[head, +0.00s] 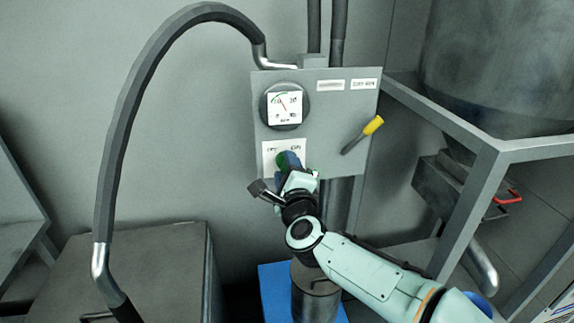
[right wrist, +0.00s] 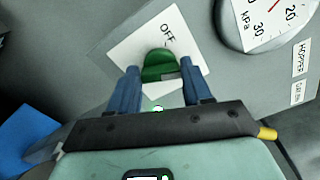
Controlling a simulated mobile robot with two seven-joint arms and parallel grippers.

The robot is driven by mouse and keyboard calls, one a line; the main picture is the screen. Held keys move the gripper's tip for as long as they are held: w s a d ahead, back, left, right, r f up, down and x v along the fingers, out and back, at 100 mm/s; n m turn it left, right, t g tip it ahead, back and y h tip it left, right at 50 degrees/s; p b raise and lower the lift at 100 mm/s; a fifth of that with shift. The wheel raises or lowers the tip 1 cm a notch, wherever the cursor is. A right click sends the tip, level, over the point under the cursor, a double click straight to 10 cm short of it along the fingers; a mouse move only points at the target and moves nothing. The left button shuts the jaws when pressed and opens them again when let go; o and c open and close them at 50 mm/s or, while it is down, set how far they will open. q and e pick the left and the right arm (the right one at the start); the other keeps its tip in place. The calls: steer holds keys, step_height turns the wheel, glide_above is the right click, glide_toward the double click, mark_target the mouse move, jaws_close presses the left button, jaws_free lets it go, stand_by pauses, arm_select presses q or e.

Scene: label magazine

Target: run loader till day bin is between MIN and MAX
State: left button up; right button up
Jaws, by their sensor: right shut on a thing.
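A grey control panel (head: 335,105) stands on the wall in the head view. It carries a round dial gauge (head: 284,105) and a white OFF/ON plate (head: 270,150) with a green knob (head: 283,161). My right gripper (head: 291,165) is at the knob. In the right wrist view its blue fingers (right wrist: 160,68) are shut on either side of the green knob (right wrist: 158,60), below the word OFF. A lever with a yellow handle (head: 373,125) sits on the panel to the right. No MIN or MAX marks can be read. My left gripper is not in view.
A large metal hopper (head: 500,55) in a frame stands at right, with a red handle (head: 507,197) below. A grey cylinder (head: 315,285) stands on a blue base (head: 275,285).

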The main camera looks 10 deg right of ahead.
steer(key=n+p, duration=0.2)
steer(key=n, duration=0.2)
steer(key=shift+n, duration=0.3)
steer(key=n+p, duration=0.2)
steer(key=n, duration=0.1)
steer(key=shift+f+n, duration=0.1)
steer(key=shift+n, duration=0.3)
steer(key=n+p, duration=0.1)
steer(key=n, duration=0.2)
steer(key=shift+f+p, duration=0.1)
steer(key=shift+p, duration=0.25)
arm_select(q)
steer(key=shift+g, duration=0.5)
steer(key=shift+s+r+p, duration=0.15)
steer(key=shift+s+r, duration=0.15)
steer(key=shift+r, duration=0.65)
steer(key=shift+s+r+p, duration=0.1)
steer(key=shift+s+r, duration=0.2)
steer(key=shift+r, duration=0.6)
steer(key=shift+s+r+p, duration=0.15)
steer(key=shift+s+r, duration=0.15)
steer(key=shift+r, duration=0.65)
arm_select(e)
steer(key=shift+f+n, duration=0.1)
steer(key=shift+n, duration=0.8)
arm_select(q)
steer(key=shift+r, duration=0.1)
arm_select(e)
steer(key=shift+n, duration=0.3)
